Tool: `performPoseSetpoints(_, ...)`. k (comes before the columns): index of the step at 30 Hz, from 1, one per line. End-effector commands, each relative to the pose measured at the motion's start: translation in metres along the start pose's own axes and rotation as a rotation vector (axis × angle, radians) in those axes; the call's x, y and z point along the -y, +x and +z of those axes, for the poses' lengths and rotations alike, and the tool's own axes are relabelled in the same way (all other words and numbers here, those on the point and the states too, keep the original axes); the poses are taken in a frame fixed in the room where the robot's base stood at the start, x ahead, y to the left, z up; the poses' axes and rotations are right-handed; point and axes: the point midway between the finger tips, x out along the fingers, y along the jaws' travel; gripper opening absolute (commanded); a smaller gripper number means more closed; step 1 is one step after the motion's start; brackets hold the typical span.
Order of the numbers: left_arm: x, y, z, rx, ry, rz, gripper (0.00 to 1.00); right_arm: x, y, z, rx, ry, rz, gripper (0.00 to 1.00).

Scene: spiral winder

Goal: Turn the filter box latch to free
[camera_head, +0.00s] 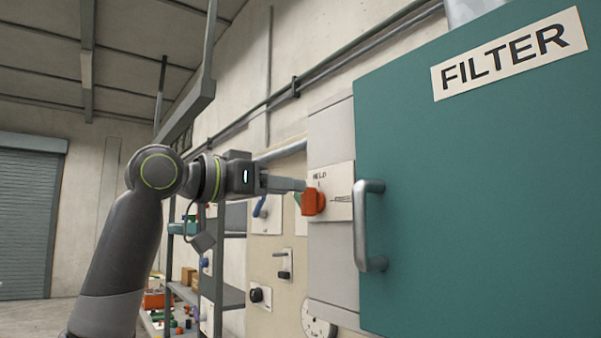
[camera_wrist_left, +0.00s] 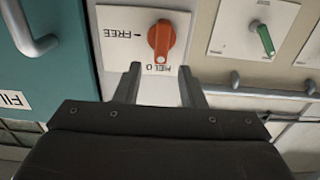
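The filter box latch is an orange knob (camera_head: 313,201) on a white plate (camera_head: 341,180) beside the teal filter door (camera_head: 480,180). In the left wrist view the plate appears upside down, and the orange knob (camera_wrist_left: 162,41) has its narrow handle lying toward the word HELD. The word FREE with an arrow is to the side. My left gripper (camera_head: 302,187) is at the knob in the head view. In the left wrist view the left gripper (camera_wrist_left: 160,69) has its two fingers apart, with the knob just beyond the gap and nothing held. My right gripper is not in view.
A grey door handle (camera_head: 370,225) stands out to the right of the latch. Shelves (camera_head: 235,298) stand behind my left arm.

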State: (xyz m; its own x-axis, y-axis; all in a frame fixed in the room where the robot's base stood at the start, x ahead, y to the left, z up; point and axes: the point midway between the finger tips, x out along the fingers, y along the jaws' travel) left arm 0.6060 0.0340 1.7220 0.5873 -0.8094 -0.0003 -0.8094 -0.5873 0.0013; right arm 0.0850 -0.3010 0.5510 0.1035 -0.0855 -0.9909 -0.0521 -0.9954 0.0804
Motion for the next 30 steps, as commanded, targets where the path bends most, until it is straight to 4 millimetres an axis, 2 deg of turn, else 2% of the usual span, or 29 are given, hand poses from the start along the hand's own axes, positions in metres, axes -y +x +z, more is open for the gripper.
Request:
performPoseSetpoints(1, -0.001, 0.010, -0.004, 0.002, -0.002, 0.002, 0.36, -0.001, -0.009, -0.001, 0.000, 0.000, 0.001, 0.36)
performPoseSetpoints(7, 0.000, 0.033, -0.002, 0.000, -0.001, 0.000, 0.36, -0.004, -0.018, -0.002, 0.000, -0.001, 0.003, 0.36)
performPoseSetpoints(18, 0.000, 0.039, 0.001, 0.000, 0.001, -0.001, 0.36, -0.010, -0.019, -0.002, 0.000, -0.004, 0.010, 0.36)
performPoseSetpoints(20, 0.000, 0.039, 0.001, 0.000, 0.001, -0.001, 0.31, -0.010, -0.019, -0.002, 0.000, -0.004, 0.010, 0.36)
performPoseSetpoints(27, 0.000, 0.039, 0.000, -0.001, 0.001, -0.001, 0.00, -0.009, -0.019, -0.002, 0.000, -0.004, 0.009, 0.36)
performPoseSetpoints(30, 0.000, 0.039, 0.000, -0.001, 0.001, -0.001, 0.00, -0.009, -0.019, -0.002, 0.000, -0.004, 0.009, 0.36)
